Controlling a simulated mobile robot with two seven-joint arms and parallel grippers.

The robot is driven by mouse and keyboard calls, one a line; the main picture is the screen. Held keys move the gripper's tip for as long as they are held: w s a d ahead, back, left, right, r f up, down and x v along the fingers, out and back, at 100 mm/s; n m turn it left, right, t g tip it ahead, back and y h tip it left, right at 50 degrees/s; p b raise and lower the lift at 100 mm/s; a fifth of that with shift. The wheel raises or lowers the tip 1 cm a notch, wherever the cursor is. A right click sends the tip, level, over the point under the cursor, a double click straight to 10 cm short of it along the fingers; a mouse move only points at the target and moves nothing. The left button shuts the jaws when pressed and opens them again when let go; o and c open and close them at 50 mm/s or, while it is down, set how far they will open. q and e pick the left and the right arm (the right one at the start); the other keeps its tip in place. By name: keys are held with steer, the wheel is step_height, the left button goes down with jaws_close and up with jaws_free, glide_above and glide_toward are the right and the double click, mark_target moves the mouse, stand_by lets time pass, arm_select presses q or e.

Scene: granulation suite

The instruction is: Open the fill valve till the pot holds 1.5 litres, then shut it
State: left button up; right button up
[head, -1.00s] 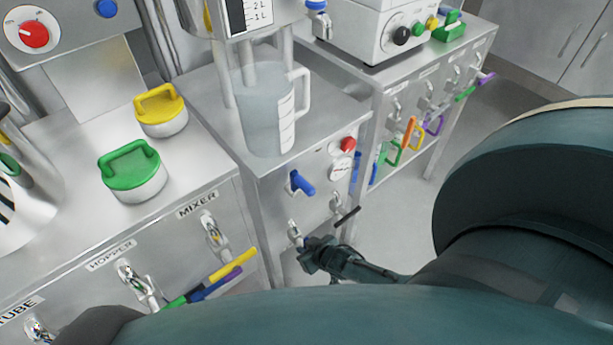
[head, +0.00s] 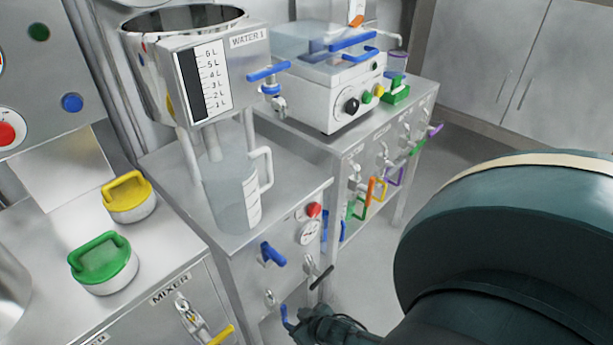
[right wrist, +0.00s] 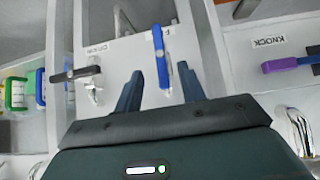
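A steel pot (head: 150,50) labelled WATER 1 stands on legs at the back, with a litre scale and a dark level strip (head: 190,85). I cannot make out a level in the strip. In the right wrist view, a blue lever handle (right wrist: 160,55) hangs below a partly hidden label starting with F. The same blue handle seems to show in the head view (head: 286,316), low on the cabinet front. My right gripper (right wrist: 160,90) is open, its fingers on either side of the handle's lower end, with gaps. It also shows at the bottom (head: 310,322). My left gripper is out of view.
A black lever (right wrist: 76,74) sits beside the DRAIN label. A clear jug (head: 228,190) stands under the pot. My arm fills the lower right.

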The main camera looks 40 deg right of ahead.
steer(key=p+v, duration=0.1)
steer(key=v, duration=0.4)
steer(key=shift+s+r, duration=0.15)
stand_by(7.3)
